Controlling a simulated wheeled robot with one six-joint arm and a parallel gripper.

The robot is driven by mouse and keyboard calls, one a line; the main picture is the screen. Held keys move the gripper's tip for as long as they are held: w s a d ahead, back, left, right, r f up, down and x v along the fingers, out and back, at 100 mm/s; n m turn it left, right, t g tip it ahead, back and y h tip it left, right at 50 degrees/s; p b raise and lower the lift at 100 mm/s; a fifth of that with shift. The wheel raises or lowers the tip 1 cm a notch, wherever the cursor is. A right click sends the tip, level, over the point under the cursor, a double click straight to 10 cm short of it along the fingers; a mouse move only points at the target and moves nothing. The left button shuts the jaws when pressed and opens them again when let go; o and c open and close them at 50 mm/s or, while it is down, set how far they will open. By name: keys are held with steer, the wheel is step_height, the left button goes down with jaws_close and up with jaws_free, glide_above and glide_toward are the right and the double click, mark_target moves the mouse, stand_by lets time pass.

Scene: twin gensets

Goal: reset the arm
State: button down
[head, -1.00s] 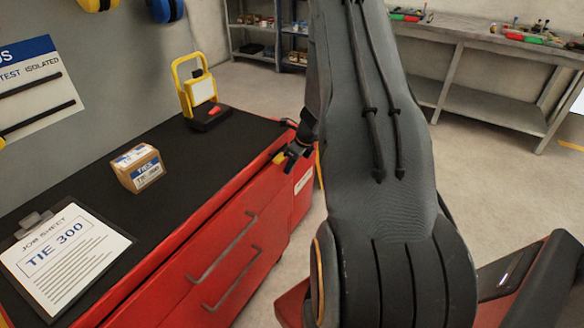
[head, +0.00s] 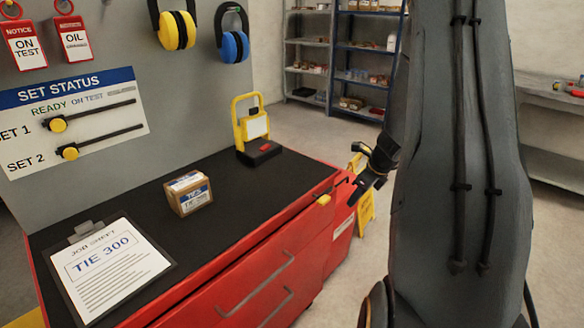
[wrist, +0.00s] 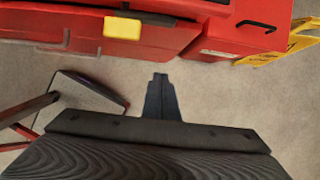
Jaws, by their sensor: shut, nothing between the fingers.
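My arm (head: 455,150) rises on the right side of the head view, bent, with its upper end beyond the frame's top. My gripper (head: 360,191) shows small and dark beside it, past the front edge of the red workbench. In the wrist view my gripper (wrist: 160,82) points out over bare floor. Its fingers are together with nothing between them. It looks apart from the bench, and part of the wrist is hidden behind the arm in the head view.
The red workbench (head: 240,290) bears a job sheet (head: 110,265), a TIE 300 box (head: 188,193) and a yellow-framed lamp (head: 252,130). A yellow floor sign (head: 366,212) stands behind my gripper. Shelves (head: 338,55) stand at the back. Open floor (head: 300,125) lies between.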

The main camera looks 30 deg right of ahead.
steer(key=s+a+r+n+g, duration=0.15)
steer(key=a+r+n, duration=0.25)
steer(key=a+n, duration=0.45)
steer(key=s+a+r+n+g, duration=0.1)
steer(key=s+a+r+n, duration=0.15)
steer(key=a+n, duration=0.6)
steer(key=s+a+r+n, duration=0.2)
steer(key=s+a+n, duration=0.4)
steer(key=a+n, duration=0.1)
steer(key=s+a+r+n+g+h, duration=0.1)
steer(key=s+a+r+n, duration=0.2)
steer(key=s+a+n, duration=0.3)
steer(key=shift+s+a+n+h, duration=0.35)
steer(key=shift+a+n, duration=0.55)
steer(key=shift+a, duration=0.35)
